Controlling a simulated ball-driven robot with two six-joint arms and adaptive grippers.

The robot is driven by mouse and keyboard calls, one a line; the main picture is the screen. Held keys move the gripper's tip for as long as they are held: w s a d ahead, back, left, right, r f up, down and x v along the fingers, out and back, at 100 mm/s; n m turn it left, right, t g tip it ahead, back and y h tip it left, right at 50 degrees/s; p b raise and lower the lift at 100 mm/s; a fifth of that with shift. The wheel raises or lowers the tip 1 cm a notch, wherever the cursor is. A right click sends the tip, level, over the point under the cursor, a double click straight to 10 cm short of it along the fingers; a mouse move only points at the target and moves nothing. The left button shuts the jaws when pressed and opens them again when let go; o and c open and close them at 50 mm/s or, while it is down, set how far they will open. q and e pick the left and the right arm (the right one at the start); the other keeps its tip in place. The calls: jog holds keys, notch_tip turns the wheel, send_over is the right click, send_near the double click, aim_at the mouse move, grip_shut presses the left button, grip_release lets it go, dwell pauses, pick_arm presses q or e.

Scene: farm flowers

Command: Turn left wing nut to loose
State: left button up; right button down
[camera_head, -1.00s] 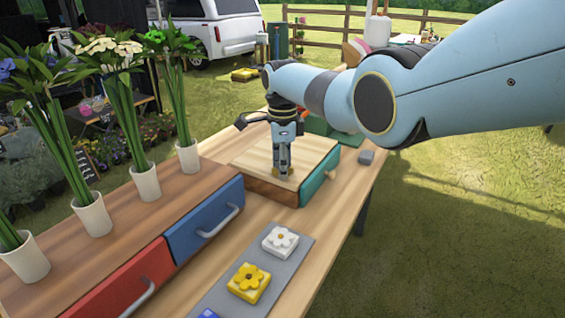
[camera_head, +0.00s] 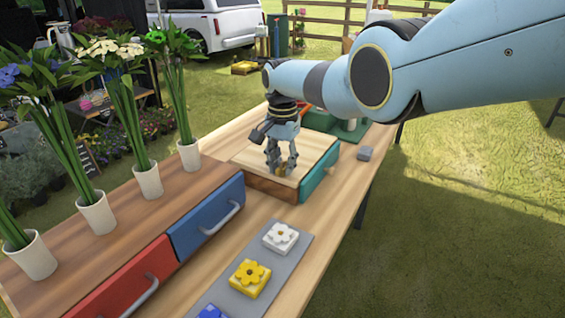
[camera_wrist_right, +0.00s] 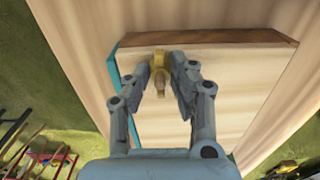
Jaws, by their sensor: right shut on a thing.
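A brass-yellow wing nut (camera_wrist_right: 159,72) sits near the edge of the light wooden top of a box (camera_wrist_right: 215,75) with a teal front. My right gripper (camera_wrist_right: 162,66) points down with its fingers on either side of the nut, closed on it. In the head view the right gripper (camera_head: 281,168) stands over the near part of the box top, and the nut (camera_head: 281,172) shows small between the fingertips. I can make out only one wing nut. My left gripper is not in view.
Left of the box is a cabinet with a blue drawer (camera_head: 206,216), a red drawer (camera_head: 125,282) and several flower vases on top. A grey tray (camera_head: 297,250) with flower blocks lies in front. A small grey block (camera_head: 366,154) sits right of the box.

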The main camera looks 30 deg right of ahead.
jog(key=n, duration=0.4)
jog(key=shift+r+n, duration=0.1)
jog(key=shift+n, duration=0.2)
jog(key=n, duration=0.4)
jog(key=shift+n, duration=0.3)
jog(key=n, duration=0.4)
jog(key=shift+w, duration=0.1)
jog(key=n, duration=0.9)
jog(key=shift+n, duration=0.3)
jog(key=n, duration=1.3)
